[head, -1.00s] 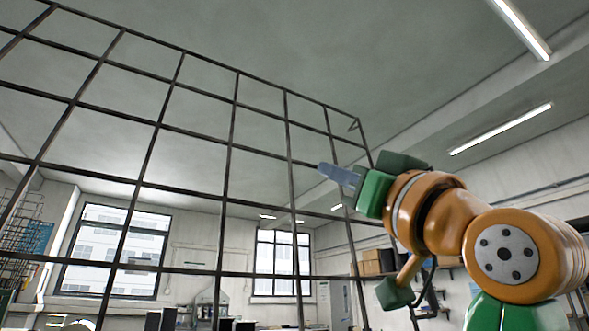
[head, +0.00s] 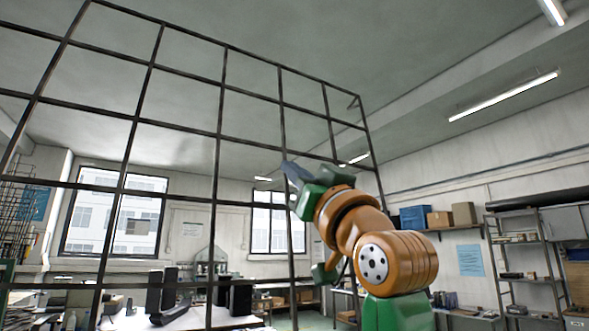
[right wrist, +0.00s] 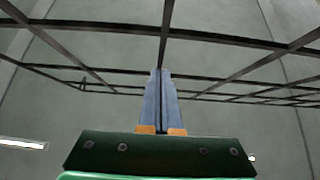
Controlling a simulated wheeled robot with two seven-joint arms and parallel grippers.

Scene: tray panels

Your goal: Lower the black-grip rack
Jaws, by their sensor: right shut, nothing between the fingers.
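A large dark wire-grid rack (head: 218,130) stands raised in front of me in the head view, its upper edge running down to the right against the ceiling. No black grip can be made out on it. My right gripper (head: 287,167) points up and left at the rack's right part. In the right wrist view its blue-grey fingers (right wrist: 160,90) are together with nothing between them, and the rack's bars (right wrist: 215,41) cross beyond the tips. I cannot tell whether the fingertips touch a bar. My left gripper is not in view.
A metal shelf unit (head: 497,250) stands at the right, with boxes (head: 438,219) on a wall shelf nearby. A workbench with black objects (head: 162,290) is behind the rack at the lower left. Windows (head: 115,215) are in the back wall.

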